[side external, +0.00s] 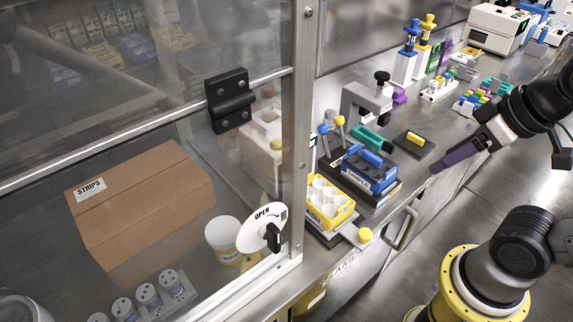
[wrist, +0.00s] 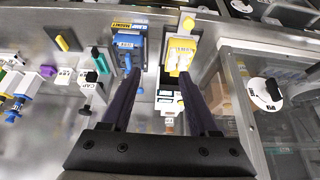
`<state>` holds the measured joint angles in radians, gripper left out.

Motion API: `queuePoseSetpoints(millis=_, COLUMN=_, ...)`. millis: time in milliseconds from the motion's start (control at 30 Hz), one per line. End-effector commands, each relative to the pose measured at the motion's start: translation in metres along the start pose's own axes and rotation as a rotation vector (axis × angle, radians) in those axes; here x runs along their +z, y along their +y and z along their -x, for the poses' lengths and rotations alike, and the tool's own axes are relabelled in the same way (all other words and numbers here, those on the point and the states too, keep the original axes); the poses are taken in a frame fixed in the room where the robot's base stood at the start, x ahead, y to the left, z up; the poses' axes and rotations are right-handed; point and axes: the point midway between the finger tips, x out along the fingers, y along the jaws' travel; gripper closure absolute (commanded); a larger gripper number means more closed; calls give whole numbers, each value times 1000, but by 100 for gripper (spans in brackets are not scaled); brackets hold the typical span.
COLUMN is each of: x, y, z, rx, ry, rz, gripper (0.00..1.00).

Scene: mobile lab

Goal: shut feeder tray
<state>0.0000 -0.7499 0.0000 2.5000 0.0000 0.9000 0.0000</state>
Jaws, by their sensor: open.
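A yellow rack (side external: 327,203) with white cups sits on a grey sliding tray (side external: 350,231), which sticks out toward the bench's front edge and ends in a round yellow knob (side external: 365,235). I take this to be the feeder tray; no label names it. The knob (wrist: 188,23) also shows at the top of the wrist view, beyond the yellow rack (wrist: 181,52). A blue rack (side external: 370,168) stands beside it on a dark base. My gripper (side external: 433,168) is open and empty, apart from both racks, to their right. In the wrist view its dark fingers (wrist: 160,76) are spread wide.
A clear-walled enclosure with an OPEN dial (side external: 262,228) stands close left of the racks. A clamp-like grey stand (side external: 367,100) and a dark plate with a yellow block (side external: 414,144) are behind. A metal handle (side external: 404,229) juts from the bench front.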

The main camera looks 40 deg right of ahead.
Motion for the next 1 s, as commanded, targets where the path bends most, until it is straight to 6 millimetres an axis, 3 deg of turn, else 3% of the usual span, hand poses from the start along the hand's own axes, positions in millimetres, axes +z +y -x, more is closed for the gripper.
queuePoseSetpoints(millis=67, x=0, y=0, z=0, rx=0, ry=0, rz=0, gripper=56)
queuePoseSetpoints(millis=300, x=-1, y=0, z=0, rx=1, ry=3, rz=89, gripper=99)
queuePoseSetpoints(millis=467, x=-2, y=8, z=-3, rx=37, ry=2, rz=404, gripper=100)
queuePoseSetpoints(millis=733, x=8, y=0, z=-33, rx=19, ry=-94, rz=1293, gripper=100)
queuePoseSetpoints(millis=1000, x=34, y=-39, z=-69, rx=-118, ry=-145, rz=2329, gripper=100)
